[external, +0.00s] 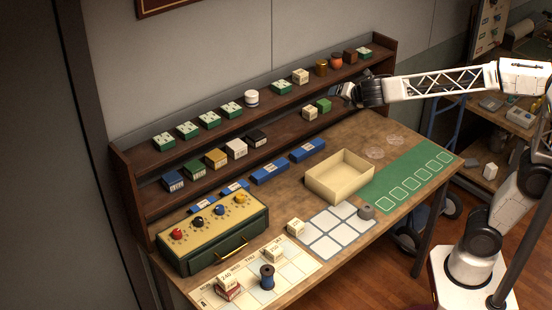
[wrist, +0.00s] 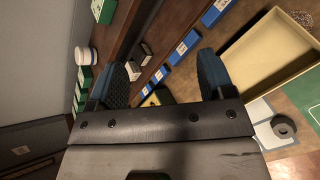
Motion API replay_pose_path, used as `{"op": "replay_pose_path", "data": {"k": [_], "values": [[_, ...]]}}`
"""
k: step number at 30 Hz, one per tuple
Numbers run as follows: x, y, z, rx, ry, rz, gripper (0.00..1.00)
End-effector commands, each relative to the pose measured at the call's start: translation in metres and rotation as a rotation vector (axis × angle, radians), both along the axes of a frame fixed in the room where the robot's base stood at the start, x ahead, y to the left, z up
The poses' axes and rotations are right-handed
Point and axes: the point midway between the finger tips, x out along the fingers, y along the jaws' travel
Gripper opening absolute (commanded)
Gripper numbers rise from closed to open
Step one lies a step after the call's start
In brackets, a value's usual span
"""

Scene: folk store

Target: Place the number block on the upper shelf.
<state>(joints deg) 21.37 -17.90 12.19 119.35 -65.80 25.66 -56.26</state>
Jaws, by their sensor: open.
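Several cream blocks with dark marks are in the external view, and I cannot tell which is the number block. One cream block (external: 296,227) stands on the table by the white grid; others sit on the calendar sheet (external: 273,251) and the lower shelf (external: 310,113). Another cream block (external: 300,76) sits on the upper shelf (external: 217,121), among green boxes and jars. My gripper (external: 345,92) hangs near the right end of the shelves. In the wrist view its fingers (wrist: 163,72) are spread apart with nothing held between them.
An open cream tray (external: 340,176) stands mid-table, beside a green mat (external: 408,182) and a grey ring (external: 366,212). A control box with knobs (external: 213,232) stands at left. Blue boxes (external: 270,171) line the table's back. Upper-shelf gaps are narrow.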

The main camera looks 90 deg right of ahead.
Motion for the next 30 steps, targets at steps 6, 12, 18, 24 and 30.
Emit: {"op": "replay_pose_path", "data": {"k": [6,12,18,24,30], "values": [[-0.063,0.080,-0.032,0.367,-0.168,-0.270,0.75],[-0.125,0.150,-0.069,0.695,-0.260,-0.545,0.75],[-0.192,0.218,-0.108,0.987,-0.283,-0.848,0.75],[-0.246,0.270,-0.136,1.182,-0.254,-1.107,0.75],[-0.270,0.291,-0.148,1.256,-0.229,-1.231,0.75]]}}
